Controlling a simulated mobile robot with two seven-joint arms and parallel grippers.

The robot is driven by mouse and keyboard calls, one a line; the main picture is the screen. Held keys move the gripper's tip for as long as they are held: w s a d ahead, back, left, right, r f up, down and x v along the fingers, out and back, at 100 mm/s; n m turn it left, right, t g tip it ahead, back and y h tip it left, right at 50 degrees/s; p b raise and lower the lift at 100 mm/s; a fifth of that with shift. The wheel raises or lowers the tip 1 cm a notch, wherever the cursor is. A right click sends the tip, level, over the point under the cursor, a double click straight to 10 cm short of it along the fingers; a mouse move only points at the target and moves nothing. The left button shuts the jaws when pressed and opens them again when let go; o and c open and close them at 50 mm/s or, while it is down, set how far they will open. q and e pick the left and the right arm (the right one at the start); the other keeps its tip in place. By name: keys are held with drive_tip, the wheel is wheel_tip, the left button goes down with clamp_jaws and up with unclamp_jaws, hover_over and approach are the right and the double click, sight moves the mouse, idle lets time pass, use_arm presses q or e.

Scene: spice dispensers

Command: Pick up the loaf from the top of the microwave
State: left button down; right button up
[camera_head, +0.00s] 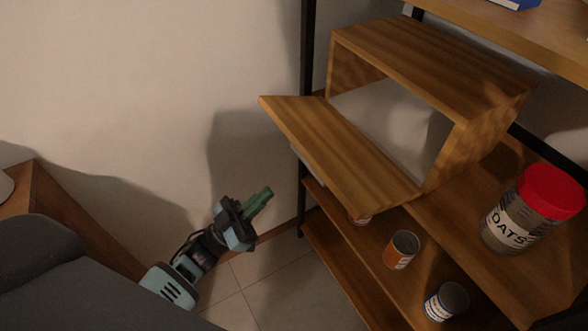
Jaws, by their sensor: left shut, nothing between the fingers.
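I see no loaf and no microwave in this view. A wooden box (440,62) with its front flap (345,158) lowered open stands on the shelf unit; I see nothing inside its opening. My left gripper (262,200), with green fingers, is shut and empty. It is held over the floor, to the left of the shelf unit and below the flap, apart from both. My right gripper is not in view.
The wooden shelf unit (540,262) has dark posts. A red-lidded oats jar (515,225) stands right of the box. An orange-labelled can (401,250) and a white-labelled can (446,301) stand lower. A wooden piece of furniture (70,225) is at left. The tiled floor between is clear.

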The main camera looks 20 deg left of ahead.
sight(330, 151)
use_arm(q)
drive_tip(key=p+x, duration=0.2)
drive_tip(key=x, duration=0.8)
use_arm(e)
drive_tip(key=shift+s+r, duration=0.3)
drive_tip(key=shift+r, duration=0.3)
